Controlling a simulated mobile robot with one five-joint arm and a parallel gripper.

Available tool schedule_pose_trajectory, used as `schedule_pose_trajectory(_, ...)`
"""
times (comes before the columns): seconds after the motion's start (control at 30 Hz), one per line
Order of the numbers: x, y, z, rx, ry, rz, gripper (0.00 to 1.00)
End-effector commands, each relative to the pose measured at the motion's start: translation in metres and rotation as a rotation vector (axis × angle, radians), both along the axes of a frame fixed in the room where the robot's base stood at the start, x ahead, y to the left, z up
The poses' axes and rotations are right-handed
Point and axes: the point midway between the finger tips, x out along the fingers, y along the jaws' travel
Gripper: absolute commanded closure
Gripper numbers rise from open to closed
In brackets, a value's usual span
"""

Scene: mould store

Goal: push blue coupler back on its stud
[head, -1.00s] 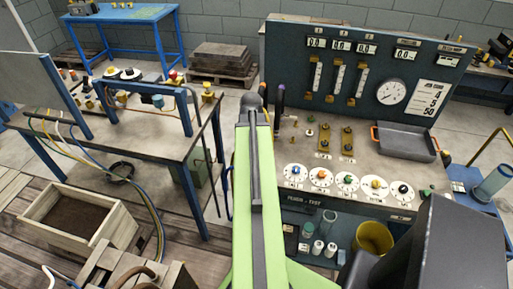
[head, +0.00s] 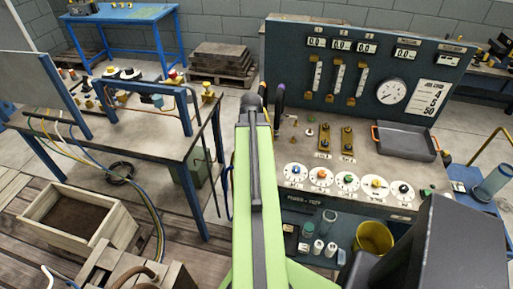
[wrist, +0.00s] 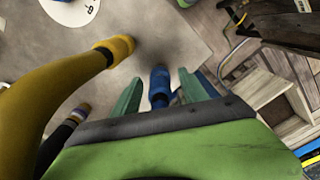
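The blue coupler (wrist: 160,82) shows in the wrist view, between the two teal fingers of my gripper (wrist: 158,77). A gap shows on each side of it, so the fingers look open and apart from it. Its lower end is partly hidden by my gripper body, and I cannot make out its stud. In the head view my green arm hides the fingers and the blue coupler.
A thick yellow hose with a yellow coupler (wrist: 115,48) stands close left of my gripper. A banded piece (wrist: 80,112) lies near it. The test bench panel (head: 365,70) rises behind, with a grey tray (head: 406,142) at right. A wooden box (head: 78,215) is at lower left.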

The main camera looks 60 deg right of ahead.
Motion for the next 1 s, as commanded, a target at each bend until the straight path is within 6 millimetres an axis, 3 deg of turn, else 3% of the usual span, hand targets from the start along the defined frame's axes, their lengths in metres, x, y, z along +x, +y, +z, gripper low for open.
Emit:
schedule_pose_trajectory(0.3,0.000,0.000,0.001,0.000,-0.001,0.000,0.47)
schedule_pose_trajectory(0.47,0.001,0.000,0.013,0.000,-0.001,0.000,0.47)
schedule_pose_trajectory(0.67,0.001,0.000,0.050,0.000,-0.001,0.000,0.47)
schedule_pose_trajectory(1.0,0.003,0.000,0.128,0.000,-0.001,0.000,0.47)
